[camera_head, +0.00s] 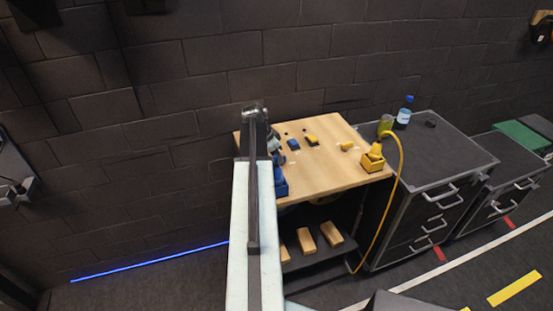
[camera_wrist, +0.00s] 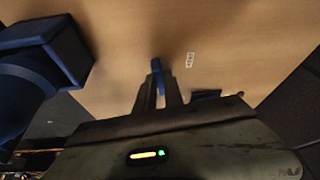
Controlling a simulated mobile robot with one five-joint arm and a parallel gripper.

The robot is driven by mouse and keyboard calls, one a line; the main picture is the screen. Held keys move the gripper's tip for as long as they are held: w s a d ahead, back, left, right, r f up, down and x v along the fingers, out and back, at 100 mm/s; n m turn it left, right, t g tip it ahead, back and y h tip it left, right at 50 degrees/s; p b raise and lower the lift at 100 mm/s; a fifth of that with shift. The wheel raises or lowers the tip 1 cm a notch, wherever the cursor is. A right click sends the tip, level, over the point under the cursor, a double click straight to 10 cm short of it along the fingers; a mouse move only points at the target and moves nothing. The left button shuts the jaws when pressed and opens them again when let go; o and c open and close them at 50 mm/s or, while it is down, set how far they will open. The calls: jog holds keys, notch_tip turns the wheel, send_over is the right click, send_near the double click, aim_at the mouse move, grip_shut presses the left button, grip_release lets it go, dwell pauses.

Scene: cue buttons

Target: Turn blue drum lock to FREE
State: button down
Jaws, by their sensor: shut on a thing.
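In the wrist view my gripper (camera_wrist: 158,88) is shut on a narrow upright blue piece that looks like the handle of the blue drum lock (camera_wrist: 157,66). It stands over the light wooden table top (camera_wrist: 115,65). A small white label (camera_wrist: 190,60) lies just right of it; its text is too blurred to read. In the head view my arm covers the left side of the table, and the gripper's jaws and the held piece cannot be made out there.
A large blue housing with a round part (camera_wrist: 68,50) stands close left of my gripper; it shows at the table's front left in the head view (camera_head: 281,188). A yellow housing with a cable (camera_head: 373,160) stands at the right corner. Small blue and yellow parts (camera_head: 311,140) lie between.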

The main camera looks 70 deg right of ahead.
jog(key=n, duration=0.1)
jog(key=n+t+h, duration=0.1)
jog(key=n, duration=0.1)
jog(key=shift+s+d+r, duration=0.1)
jog(key=shift+s, duration=0.1)
jog(key=n+t, duration=0.2)
jog(key=n, duration=0.3)
jog(key=shift+d, duration=0.1)
jog(key=n+t, duration=0.1)
jog(key=n, duration=0.3)
jog(key=shift+t, duration=0.3)
jog(key=shift+w+n+t, duration=0.1)
jog(key=shift+n+t, duration=0.5)
jog(key=shift+n, duration=1.2)
jog(key=shift+n+y, duration=0.3)
jog(key=c, duration=1.4)
grip_release()
jog(key=shift+c, duration=0.2)
